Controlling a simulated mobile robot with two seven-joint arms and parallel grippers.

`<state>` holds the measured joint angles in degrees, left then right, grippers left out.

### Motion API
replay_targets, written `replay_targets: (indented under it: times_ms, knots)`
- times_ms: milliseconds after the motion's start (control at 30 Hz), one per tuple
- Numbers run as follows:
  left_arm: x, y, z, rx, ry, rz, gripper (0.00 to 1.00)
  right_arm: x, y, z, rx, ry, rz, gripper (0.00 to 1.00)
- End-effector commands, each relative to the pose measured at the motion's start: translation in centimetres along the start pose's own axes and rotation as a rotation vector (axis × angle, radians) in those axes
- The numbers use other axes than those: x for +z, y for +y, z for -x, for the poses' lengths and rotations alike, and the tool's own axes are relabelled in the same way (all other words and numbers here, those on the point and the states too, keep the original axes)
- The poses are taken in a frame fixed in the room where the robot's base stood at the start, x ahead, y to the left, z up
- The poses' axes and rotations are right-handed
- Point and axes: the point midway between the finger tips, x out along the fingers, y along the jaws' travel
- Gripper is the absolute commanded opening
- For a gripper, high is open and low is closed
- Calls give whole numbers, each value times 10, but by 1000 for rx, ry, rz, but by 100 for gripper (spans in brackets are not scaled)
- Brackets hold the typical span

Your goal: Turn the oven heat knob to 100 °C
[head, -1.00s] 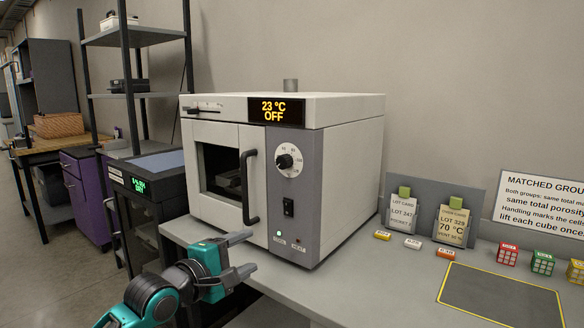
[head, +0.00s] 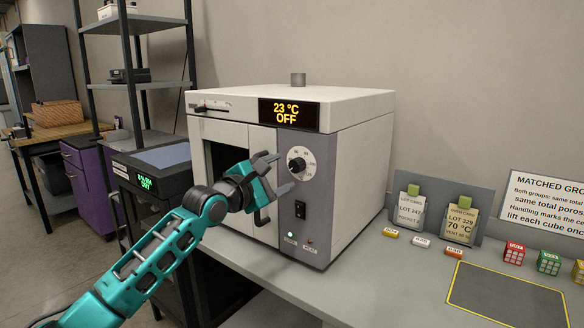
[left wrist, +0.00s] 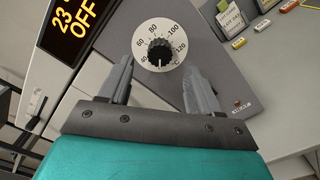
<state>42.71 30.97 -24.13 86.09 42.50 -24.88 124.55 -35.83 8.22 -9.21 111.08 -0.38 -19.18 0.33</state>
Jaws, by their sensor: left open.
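The oven (head: 350,170) is a white box with a grey control panel on the bench. Its display (head: 288,114) reads 23 °C OFF. The heat knob (head: 297,163) is black on a round white dial; in the left wrist view the knob (left wrist: 159,52) sits on a scale with marks including 40, 60, 80, 100 and 120. My left gripper (head: 282,172) is open in front of the panel. In the left wrist view its fingers (left wrist: 158,82) stand apart, with the knob ahead between them, apparently not touched. My right gripper is out of view.
A black rocker switch (head: 300,205) is below the knob, and the door handle (head: 262,205) is left of the panel, partly behind my gripper. Lot cards (head: 460,222), small coloured cubes (head: 514,252) and a yellow-edged mat (head: 508,295) are to the right.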

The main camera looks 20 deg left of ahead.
Motion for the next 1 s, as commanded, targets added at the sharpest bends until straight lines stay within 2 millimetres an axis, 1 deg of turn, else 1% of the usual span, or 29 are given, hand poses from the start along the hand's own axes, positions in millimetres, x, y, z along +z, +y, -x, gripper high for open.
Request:
replay_targets:
  times_ms: [33, 200, 400, 567, 833, 1000]
  knots:
    - [1, 2, -9, 2, -1, -1, 63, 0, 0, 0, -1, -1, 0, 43]
    - [1, 1, -32, 1, 0, -3, 63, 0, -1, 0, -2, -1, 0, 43]
    - [1, 0, -49, 0, -1, 0, 63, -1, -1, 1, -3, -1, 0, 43]
    - [0, 0, -54, 1, 0, -2, 63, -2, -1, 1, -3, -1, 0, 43]
    - [0, 0, -54, 1, -1, -2, 63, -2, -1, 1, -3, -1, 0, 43]
    - [0, 0, -54, 1, 0, -1, 47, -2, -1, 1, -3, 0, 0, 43]
